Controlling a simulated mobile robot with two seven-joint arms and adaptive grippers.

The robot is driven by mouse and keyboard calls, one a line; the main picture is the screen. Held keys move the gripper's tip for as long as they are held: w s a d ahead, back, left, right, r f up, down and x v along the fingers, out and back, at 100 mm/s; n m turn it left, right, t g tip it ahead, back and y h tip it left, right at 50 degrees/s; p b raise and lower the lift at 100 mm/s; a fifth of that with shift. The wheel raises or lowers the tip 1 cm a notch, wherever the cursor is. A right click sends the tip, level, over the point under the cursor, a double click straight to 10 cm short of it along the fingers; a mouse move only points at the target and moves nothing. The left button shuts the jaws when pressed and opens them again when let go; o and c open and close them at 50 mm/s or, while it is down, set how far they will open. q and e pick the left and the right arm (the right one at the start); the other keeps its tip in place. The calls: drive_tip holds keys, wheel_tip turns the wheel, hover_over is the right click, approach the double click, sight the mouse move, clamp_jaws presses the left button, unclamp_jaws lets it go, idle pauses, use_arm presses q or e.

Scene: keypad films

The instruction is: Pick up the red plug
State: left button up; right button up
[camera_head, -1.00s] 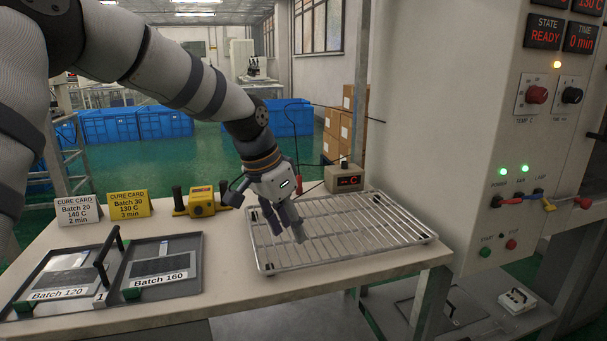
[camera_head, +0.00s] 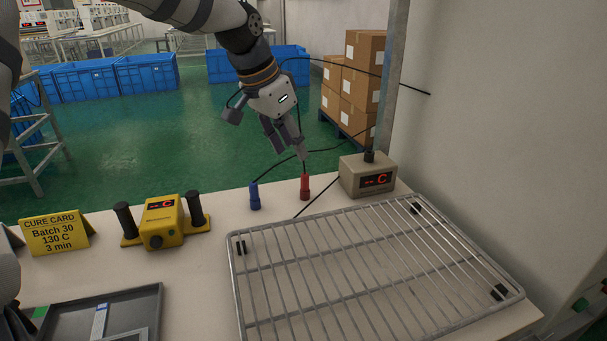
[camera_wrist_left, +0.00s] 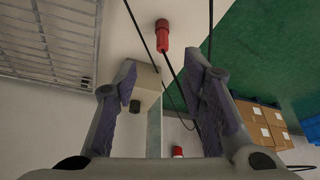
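The red plug (camera_head: 305,187) stands upright at the table's back edge, with a dark cable rising from its top. My left gripper (camera_head: 290,146) hangs above it, tilted down, its fingertips a little over and apart from the plug. In the left wrist view the red plug (camera_wrist_left: 162,36) lies beyond the fingertips, near the top middle. The left gripper (camera_wrist_left: 162,66) is open with clear space between its fingers and holds nothing. My right gripper is not in view.
A blue plug (camera_head: 255,196) stands just left of the red one. A grey box with a red display (camera_head: 367,176) sits close on the right. A wire rack (camera_head: 238,290) lies in front. A yellow device (camera_head: 162,222) is to the left. Dark cables hang around the gripper.

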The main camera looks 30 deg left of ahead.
sight(304, 175)
use_arm(q)
drive_tip(key=x, duration=0.5)
drive_tip(key=shift+s+d+f, duration=0.1)
drive_tip(key=shift+s+f, duration=0.05)
drive_tip(key=shift+s, duration=0.05)
drive_tip(key=x, duration=0.3)
drive_tip(key=b+x, duration=0.1)
drive_tip(key=x, duration=0.1)
drive_tip(key=shift+w+a, duration=0.2)
drive_tip(key=shift+a, duration=0.05)
drive_tip(key=shift+w+f, duration=0.15)
drive_tip(key=shift+c, duration=0.9)
clamp_jaws()
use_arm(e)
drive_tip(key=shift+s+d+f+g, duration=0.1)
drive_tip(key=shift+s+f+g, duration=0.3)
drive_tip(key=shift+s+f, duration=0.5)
